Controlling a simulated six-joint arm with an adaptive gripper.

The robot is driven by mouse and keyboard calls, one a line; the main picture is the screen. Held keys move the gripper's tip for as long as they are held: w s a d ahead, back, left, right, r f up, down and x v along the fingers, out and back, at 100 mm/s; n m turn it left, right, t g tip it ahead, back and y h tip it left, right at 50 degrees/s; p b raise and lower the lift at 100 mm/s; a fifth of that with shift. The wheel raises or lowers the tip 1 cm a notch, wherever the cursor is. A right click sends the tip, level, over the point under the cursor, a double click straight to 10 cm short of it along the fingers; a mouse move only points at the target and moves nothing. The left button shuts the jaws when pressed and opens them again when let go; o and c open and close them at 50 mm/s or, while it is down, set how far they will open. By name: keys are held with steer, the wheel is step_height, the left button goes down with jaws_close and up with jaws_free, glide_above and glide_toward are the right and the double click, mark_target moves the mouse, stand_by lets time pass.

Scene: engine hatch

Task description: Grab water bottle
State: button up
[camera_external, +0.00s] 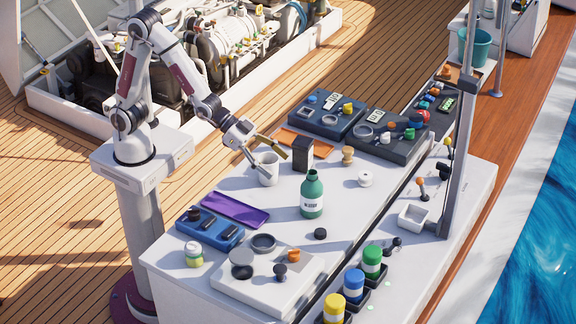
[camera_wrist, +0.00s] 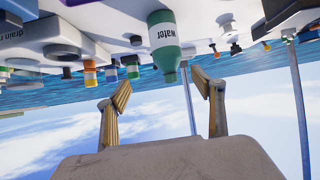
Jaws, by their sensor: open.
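The water bottle (camera_external: 312,196) is green with a white label and stands upright on the white counter. In the wrist view, which appears upside down, the bottle (camera_wrist: 163,42) shows its label reading "water" and its neck points down in the picture. My gripper (camera_external: 272,160) is above the counter, up and to the left of the bottle in the external view. Its fingers (camera_wrist: 162,88) are spread wide with nothing between them. The bottle appears beyond the fingertips, between them in direction and apart from them.
A white mug (camera_external: 268,170) and a black box (camera_external: 303,154) stand close to my gripper. A purple tray (camera_external: 235,210) and a blue case (camera_external: 209,228) lie to the left. A small black cap (camera_external: 320,233) lies in front of the bottle. A grey post (camera_external: 459,150) rises at right.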

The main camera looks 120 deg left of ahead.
steer(key=t, duration=0.2)
glide_toward(321, 197)
steer(key=shift+s+a+r+y, duration=0.25)
steer(key=shift+s+y, duration=0.15)
steer(key=shift+w, duration=0.1)
steer(key=shift+w+a+f+g, duration=0.15)
steer(key=shift+w+f, duration=0.1)
steer(key=shift+w, duration=0.3)
steer(key=shift+w+f+g, duration=0.15)
steer(key=shift+w+f, duration=0.15)
steer(key=shift+w, duration=0.2)
steer(key=shift+f+x, duration=0.2)
steer(key=shift+x, duration=2.35)
